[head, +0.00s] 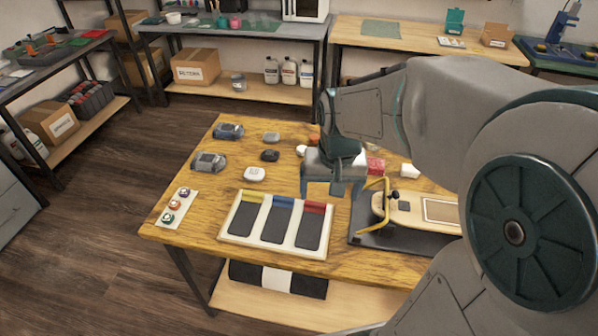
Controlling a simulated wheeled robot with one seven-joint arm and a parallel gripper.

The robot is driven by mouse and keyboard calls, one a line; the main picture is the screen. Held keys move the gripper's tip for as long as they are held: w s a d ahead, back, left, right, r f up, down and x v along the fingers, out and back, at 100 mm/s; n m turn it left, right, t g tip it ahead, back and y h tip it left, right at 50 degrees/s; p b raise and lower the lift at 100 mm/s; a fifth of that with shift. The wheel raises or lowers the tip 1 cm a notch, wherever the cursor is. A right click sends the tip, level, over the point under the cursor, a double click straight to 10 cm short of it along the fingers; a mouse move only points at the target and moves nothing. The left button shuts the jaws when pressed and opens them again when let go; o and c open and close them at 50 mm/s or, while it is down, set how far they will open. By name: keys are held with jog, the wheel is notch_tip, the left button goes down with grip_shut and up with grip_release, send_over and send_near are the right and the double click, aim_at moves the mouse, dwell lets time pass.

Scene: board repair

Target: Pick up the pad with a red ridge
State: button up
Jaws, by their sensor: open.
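The pad with a red ridge (311,234) is a dark grey slab in the right slot of a white tray (229,239). Its red ridge (315,208) is at the far end. A pad with a blue ridge (278,224) lies in the middle slot and a pad with a yellow ridge (246,219) in the left slot. My gripper (331,192) is open and points down, appearing just beyond the red-ridged pad in the head view. It looks apart from the pad and nothing shows between its fingers.
A dark mat (355,236) to the right bears a wooden board (409,214) under a yellow curved bar (375,226). Grey devices (209,162) and small rounded pieces (254,174) lie farther back and left. A strip with coloured knobs (175,207) is near the left edge.

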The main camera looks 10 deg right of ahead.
jog(key=w+f+m+g, duration=0.2)
jog(key=w+f, duration=0.5)
jog(key=w, duration=0.3)
send_over(312, 220)
jog(key=f, duration=0.8)
jog(key=shift+s+d+f, duration=0.1)
jog(key=shift+d+f, duration=0.15)
jog(key=shift+f, duration=0.05)
jog(key=shift+a+f+p, duration=0.15)
jog(key=shift+f+p, duration=0.1)
jog(key=shift+f, duration=1.1)
jog(key=shift+a+f+p, duration=0.1)
jog(key=shift+f+p, duration=0.1)
jog(key=shift+f, duration=1.15)
jog(key=c, duration=1.1)
